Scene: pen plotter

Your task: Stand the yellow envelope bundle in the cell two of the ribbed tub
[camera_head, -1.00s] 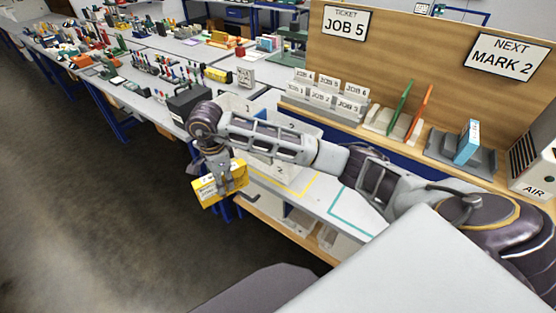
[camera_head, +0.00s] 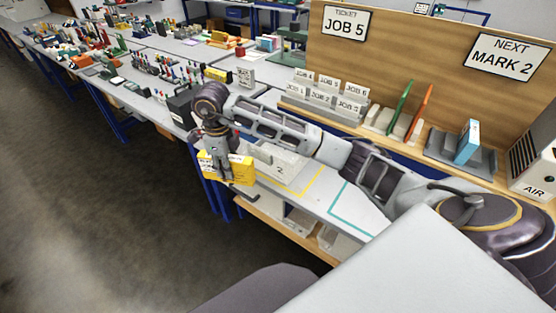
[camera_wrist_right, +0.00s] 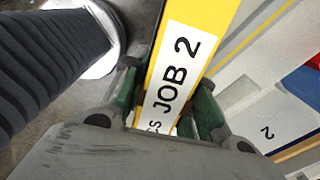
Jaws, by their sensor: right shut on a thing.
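The yellow envelope bundle (camera_head: 240,172) is held by my right gripper (camera_head: 224,174) at the near left edge of the bench. In the right wrist view its white label reads JOB 2 (camera_wrist_right: 174,75), and the bundle sits between the green finger pads of the right gripper (camera_wrist_right: 165,103). The pale ribbed tub (camera_head: 284,166), with a 2 on its front, stands just right of the bundle, partly hidden by my right arm. A face marked 2 (camera_wrist_right: 262,125) also shows in the right wrist view. The bundle appears outside the tub. My left gripper is out of view.
Yellow and teal outlines mark the bench top (camera_head: 330,190). A dark box (camera_head: 183,108) stands behind my wrist. JOB cards (camera_head: 322,92), green and orange upright boards and a blue item (camera_head: 467,142) in a grey rack stand at the back. Open floor lies left.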

